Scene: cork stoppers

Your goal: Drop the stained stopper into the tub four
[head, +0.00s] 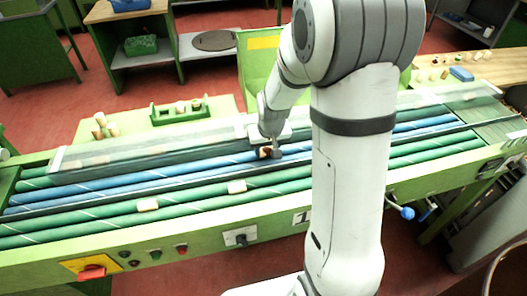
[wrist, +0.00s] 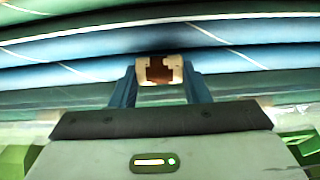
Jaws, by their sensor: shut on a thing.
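My gripper (head: 269,153) is low over the blue rollers of the machine, near the middle. In the wrist view its two blue fingers (wrist: 158,85) are shut on the stained stopper (wrist: 145,72), a pale cork with a dark brown patch. The stopper (head: 264,152) also shows small and dark at the fingertips in the head view. I cannot tell whether it still touches the rollers. No tub marked four can be made out; my arm hides part of the machine and what lies behind it.
A clear guard (head: 150,148) runs along the back of the rollers. A green rack (head: 180,112) with stoppers stands behind. A plate marked 1 (head: 302,217) is on the front panel.

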